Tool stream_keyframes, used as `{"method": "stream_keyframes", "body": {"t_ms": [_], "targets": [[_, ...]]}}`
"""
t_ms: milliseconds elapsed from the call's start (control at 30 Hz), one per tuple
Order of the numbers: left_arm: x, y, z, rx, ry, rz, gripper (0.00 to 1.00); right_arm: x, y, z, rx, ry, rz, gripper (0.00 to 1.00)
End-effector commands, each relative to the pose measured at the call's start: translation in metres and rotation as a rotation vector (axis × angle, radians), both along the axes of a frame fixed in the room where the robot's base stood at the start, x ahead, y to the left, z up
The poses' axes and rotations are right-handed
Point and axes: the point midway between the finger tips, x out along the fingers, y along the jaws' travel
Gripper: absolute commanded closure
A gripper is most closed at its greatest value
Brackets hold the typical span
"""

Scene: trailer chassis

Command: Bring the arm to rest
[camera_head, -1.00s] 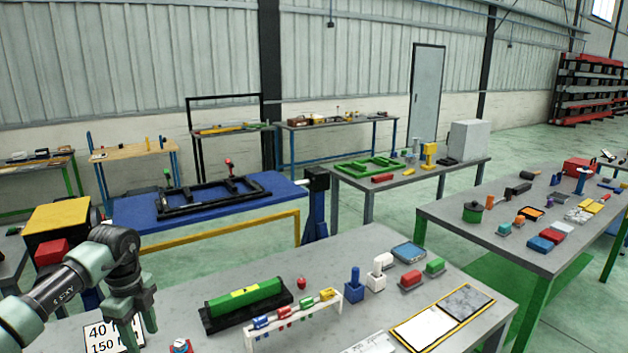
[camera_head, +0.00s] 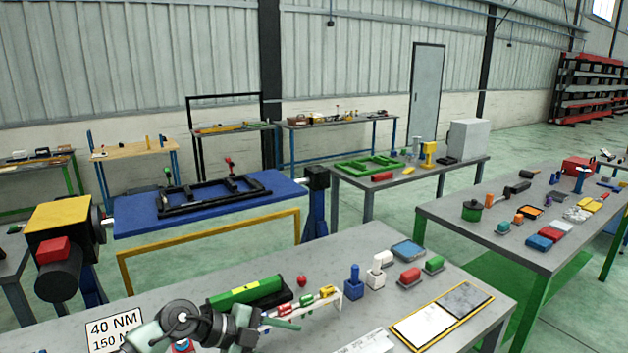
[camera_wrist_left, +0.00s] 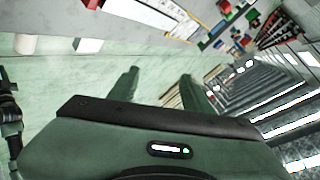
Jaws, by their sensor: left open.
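My left arm (camera_head: 200,325) reaches in low over the near grey table (camera_head: 335,255), folded close to the front edge. In the left wrist view its gripper (camera_wrist_left: 160,88) shows two dark green fingers set apart, with nothing between them. In the head view the gripper (camera_head: 290,318) points right, in front of the rack of small coloured parts (camera_head: 322,298), and hides part of it. I cannot tell whether it touches the rack. My right gripper is in neither view.
A green block in a black holder (camera_head: 250,290) lies behind my arm. A blue piece (camera_head: 354,280), a white piece (camera_head: 377,275), red and green blocks and a two-panel board (camera_head: 440,318) stand to the right. A "40 NM" sign (camera_head: 112,330) is at left.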

Motion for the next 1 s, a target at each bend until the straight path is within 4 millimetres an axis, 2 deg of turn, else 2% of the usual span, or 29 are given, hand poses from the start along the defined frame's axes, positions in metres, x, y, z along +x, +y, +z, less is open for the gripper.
{"method": "stream_keyframes", "body": {"t_ms": [33,100,167,200,267,367,467,533,600,667,700,800,1000], "targets": [[-0.012,-0.032,0.016,-0.154,-0.05,0.013,0.51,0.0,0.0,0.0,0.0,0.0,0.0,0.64],[-0.016,-0.056,0.048,-0.356,-0.123,0.086,0.51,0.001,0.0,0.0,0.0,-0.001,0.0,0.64],[-0.018,-0.063,0.073,-0.51,-0.168,0.184,0.51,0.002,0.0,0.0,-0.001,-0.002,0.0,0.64],[-0.018,-0.06,0.087,-0.6,-0.19,0.264,0.51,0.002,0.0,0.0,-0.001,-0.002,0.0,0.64],[-0.016,-0.047,0.102,-0.716,-0.205,0.408,0.51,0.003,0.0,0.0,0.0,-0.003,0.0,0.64],[-0.014,-0.007,0.105,-0.841,-0.184,0.688,0.51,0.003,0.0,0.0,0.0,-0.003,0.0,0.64],[-0.021,0.042,0.081,-0.875,-0.105,0.99,0.51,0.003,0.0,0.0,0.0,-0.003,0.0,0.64],[-0.036,0.077,0.05,-0.844,-0.014,1.197,0.51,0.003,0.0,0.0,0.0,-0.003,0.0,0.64],[-0.062,0.106,0.012,-0.773,0.103,1.384,0.51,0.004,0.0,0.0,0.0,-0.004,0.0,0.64],[-0.089,0.124,-0.02,-0.692,0.212,1.511,0.51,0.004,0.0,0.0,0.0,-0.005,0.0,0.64],[-0.109,0.133,-0.04,-0.631,0.286,1.579,0.51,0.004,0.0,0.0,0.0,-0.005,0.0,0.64],[-0.159,0.146,-0.077,-0.485,0.451,1.691,0.51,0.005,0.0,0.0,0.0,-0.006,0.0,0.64],[-0.237,0.151,-0.116,-0.264,0.692,1.768,0.51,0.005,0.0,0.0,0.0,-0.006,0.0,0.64]]}}
